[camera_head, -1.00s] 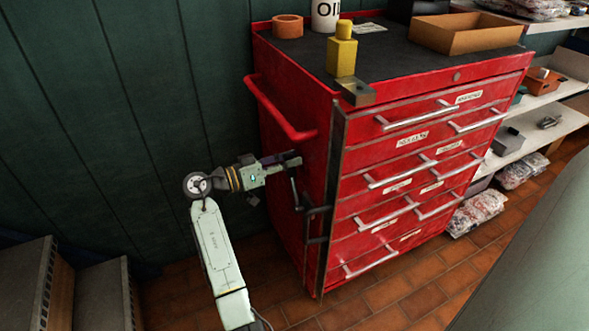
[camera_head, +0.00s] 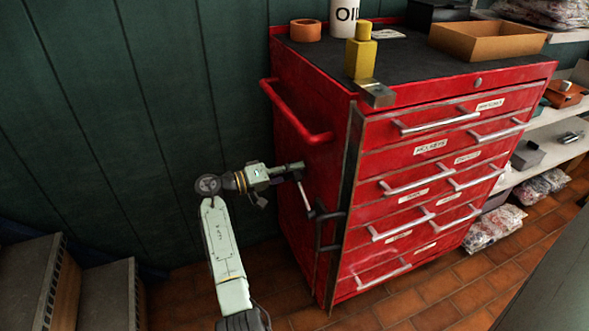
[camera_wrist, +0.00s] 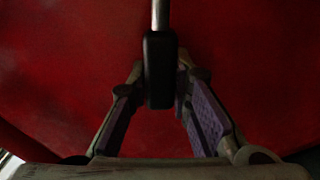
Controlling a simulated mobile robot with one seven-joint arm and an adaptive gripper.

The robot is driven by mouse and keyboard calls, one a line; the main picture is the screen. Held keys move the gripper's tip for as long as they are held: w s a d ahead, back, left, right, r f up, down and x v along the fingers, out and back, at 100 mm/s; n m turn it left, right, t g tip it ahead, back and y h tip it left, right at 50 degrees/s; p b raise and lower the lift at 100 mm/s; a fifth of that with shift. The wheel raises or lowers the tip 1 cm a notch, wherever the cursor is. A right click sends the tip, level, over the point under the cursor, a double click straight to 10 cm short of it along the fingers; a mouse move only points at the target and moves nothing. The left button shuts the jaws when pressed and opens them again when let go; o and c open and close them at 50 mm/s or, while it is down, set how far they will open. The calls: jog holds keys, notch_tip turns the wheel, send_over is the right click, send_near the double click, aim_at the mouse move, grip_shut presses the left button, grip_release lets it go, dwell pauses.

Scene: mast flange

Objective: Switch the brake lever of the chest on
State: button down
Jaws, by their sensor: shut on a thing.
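The red chest (camera_head: 425,150) stands against the green wall. Its brake lever (camera_head: 304,197) is a thin metal rod on the left side, low near the front corner, rising from a dark bracket. My gripper (camera_head: 298,169) reaches it from the left at the rod's upper end. In the wrist view, the lever's black grip (camera_wrist: 160,75) sits between the purple-padded fingers of my gripper (camera_wrist: 161,82), with the bright rod running up from it. My gripper is shut on this grip. The finger contact is dark and partly hidden.
A red side handle (camera_head: 295,113) juts out above my gripper. A yellow bottle (camera_head: 361,55), an orange tape roll (camera_head: 305,30) and a cardboard box (camera_head: 487,41) sit on the chest top. Grey steps (camera_head: 70,290) stand at lower left. Brown floor tiles lie in front.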

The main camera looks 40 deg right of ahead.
jog(key=shift+f, duration=0.1)
dwell(0.3)
jog(key=c, duration=1.4)
grip_release()
jog(key=shift+c, duration=0.2)
jog(key=shift+a, duration=0.15)
jog(key=v, duration=1.1)
jog(key=shift+a, duration=0.35)
jog(key=shift+w, duration=0.1)
